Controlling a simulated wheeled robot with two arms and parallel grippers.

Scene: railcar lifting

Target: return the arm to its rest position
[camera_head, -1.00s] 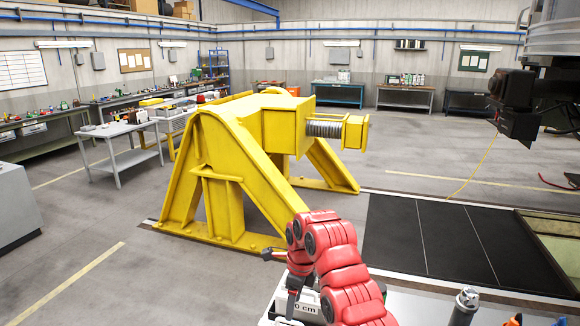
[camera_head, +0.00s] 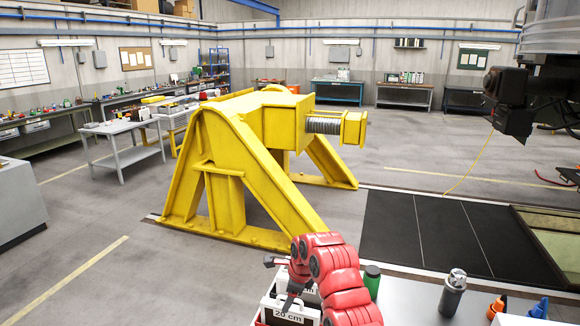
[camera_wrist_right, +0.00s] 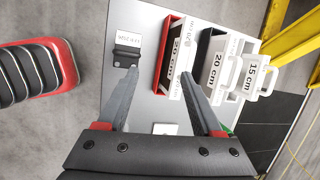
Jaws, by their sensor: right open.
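My right arm, red, rises from the bottom of the head view, and its dark right gripper (camera_head: 279,281) is partly hidden by the arm. In the right wrist view the right gripper (camera_wrist_right: 158,98) is open and empty, its two grey fingers spread over a light tabletop (camera_wrist_right: 150,22). A red-edged case marked 20 cm (camera_wrist_right: 172,62) lies beyond and between the fingers; I cannot tell the gap to it. My left gripper is not in view.
More cases marked 20 cm (camera_wrist_right: 218,70) and 15 cm (camera_wrist_right: 254,78) stand beside it. A small black part (camera_wrist_right: 127,50) lies near the left finger. A grey bottle (camera_head: 453,294) stands on the table.

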